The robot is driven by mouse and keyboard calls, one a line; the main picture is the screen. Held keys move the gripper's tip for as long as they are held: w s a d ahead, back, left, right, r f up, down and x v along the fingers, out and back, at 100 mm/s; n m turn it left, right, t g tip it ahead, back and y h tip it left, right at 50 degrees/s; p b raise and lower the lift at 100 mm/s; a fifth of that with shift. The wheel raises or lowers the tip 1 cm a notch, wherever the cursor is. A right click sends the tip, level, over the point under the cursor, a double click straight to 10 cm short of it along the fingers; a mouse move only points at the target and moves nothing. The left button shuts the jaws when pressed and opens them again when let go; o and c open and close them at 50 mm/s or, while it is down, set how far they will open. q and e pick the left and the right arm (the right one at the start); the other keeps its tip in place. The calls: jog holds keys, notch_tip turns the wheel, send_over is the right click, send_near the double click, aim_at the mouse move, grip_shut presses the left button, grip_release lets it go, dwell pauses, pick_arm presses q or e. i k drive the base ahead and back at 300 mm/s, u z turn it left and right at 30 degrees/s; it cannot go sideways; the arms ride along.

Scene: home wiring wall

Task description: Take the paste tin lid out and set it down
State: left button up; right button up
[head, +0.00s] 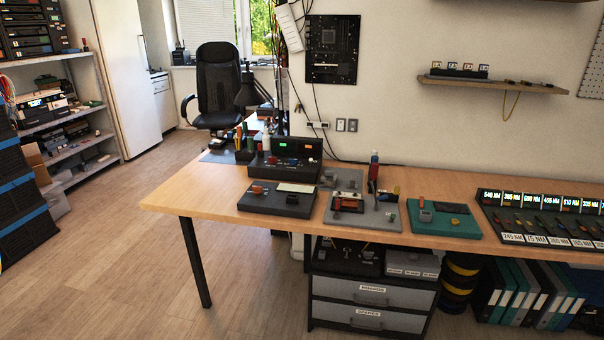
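Neither of my grippers is in view. The wooden workbench (215,204) stands some way ahead. I cannot make out the paste tin or its lid for certain among the small items on the bench. A grey mat (376,222) near the middle holds a small tray with red and pale parts (347,201) and a few small dark pieces. To its right, a green mat (470,228) carries a small grey object (425,215) and a flat dark pad (451,208). To its left, a dark board (284,205) carries an orange-red piece (257,189) and a pale flat panel (296,187).
A dark instrument (287,160) with a lit display stands behind the dark board. A labelled rack (545,218) of coloured tools fills the right end. Drawers (367,305) and folders (525,290) are under the bench. An office chair (219,85) stands at the back.

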aim_at(328, 175)
jog(key=u, duration=0.65)
jog(key=i, duration=1.3)
jog(key=u, duration=0.2)
